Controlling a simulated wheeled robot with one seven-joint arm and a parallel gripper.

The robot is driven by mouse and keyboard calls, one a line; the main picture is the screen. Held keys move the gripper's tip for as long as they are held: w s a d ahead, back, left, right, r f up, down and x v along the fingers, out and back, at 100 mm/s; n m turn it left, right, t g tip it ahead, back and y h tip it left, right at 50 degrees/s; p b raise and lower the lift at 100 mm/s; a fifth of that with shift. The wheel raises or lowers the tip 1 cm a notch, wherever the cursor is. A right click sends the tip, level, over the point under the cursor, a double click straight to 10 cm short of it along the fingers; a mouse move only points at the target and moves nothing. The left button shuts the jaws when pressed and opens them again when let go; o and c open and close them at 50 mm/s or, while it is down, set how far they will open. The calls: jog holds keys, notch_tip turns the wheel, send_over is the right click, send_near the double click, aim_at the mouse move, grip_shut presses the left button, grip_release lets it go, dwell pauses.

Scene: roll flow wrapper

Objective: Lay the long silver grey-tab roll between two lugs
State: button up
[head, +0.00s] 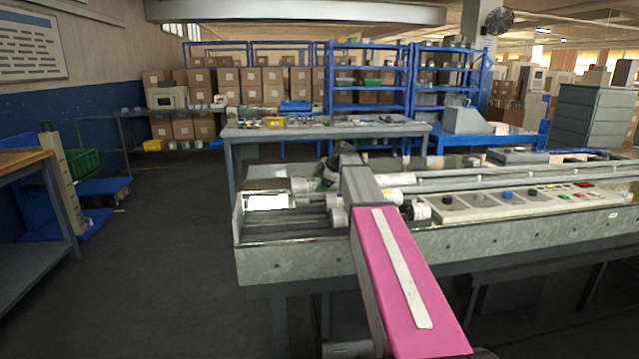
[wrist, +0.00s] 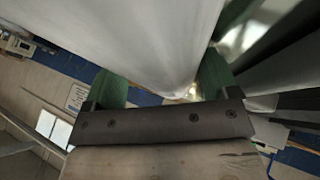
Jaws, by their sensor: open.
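In the wrist view my gripper (wrist: 163,78) is open, with one green finger on each side of a large pale grey-white roll-like body (wrist: 140,35). This body fills the upper middle and its lower end reaches down between the fingers. I cannot tell if the fingers touch it, and no grey tab shows. In the head view my arm reaches over the wrapper machine (head: 300,262) and hides most of my gripper. A short silver cylinder (head: 302,185) and a white roll (head: 400,180) lie beside the arm. I cannot make out the lugs.
A control panel (head: 520,203) with knobs and buttons lies right of my arm. A grey workbench (head: 330,130) with small items stands behind the machine. Shelves with cartons (head: 240,85) line the back. The floor (head: 150,260) at left is clear.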

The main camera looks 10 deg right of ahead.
jog(key=shift+s+f, duration=0.3)
jog(key=shift+s, duration=0.05)
jog(key=shift+s+d+r, duration=0.15)
jog(key=shift+d+r, duration=0.05)
jog(key=shift+r, duration=0.05)
jog(key=v, duration=1)
jog(key=shift+w+r, duration=0.25)
jog(key=shift+r, duration=0.1)
